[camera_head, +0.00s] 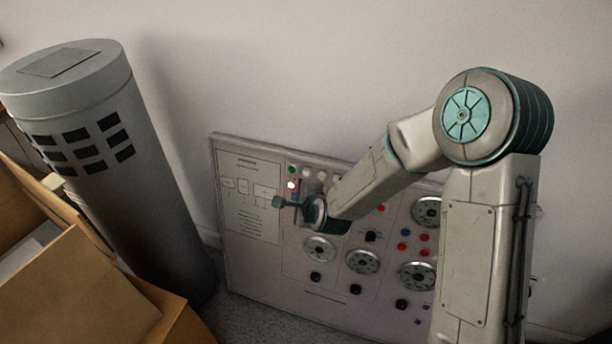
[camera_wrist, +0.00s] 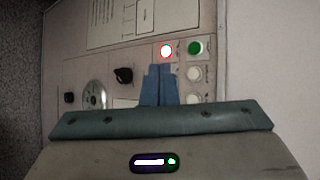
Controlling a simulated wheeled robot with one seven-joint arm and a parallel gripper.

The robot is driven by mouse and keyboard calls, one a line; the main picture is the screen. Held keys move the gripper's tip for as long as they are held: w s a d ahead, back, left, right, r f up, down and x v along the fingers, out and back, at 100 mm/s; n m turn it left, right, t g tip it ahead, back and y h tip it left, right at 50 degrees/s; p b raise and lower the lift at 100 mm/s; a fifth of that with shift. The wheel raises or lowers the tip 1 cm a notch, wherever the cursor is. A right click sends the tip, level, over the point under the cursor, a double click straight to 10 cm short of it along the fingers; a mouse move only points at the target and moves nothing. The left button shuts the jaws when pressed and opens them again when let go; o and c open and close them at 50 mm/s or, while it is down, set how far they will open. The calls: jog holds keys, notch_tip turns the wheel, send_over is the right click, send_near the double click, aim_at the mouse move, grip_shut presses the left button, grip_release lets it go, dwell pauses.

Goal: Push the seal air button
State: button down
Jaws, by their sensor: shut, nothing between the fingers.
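A grey control panel (camera_head: 252,262) leans by the wall. The labels are too small to read, so I cannot tell which is the seal air button. My gripper (camera_wrist: 158,68) is shut and empty, its fingertips in front of the panel, just below the glowing red button in the wrist view. I cannot tell whether they touch the panel.
The panel also carries dials (camera_head: 319,249), black knobs (camera_head: 355,289) and a printed sheet (camera_head: 247,195). A tall grey cylinder (camera_head: 160,200) stands to the left, with open cardboard boxes (camera_head: 85,295) in front of it. Some floor shows between cylinder and panel.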

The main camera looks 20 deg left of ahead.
aim_at(306, 173)
jog(key=shift+a+f+m, duration=0.35)
jog(key=shift+a+m, duration=0.15)
jog(key=shift+a, duration=0.05)
jog(key=shift+w, duration=0.1)
jog(key=w+f, duration=0.1)
jog(key=w, duration=0.7)
jog(key=shift+w+d+f+b, duration=0.2)
jog(key=shift+d+f+b, duration=0.15)
jog(key=shift+d, duration=0.05)
dwell(1.7)
jog(key=shift+w+b, duration=0.35)
jog(key=shift+w, duration=0.1)
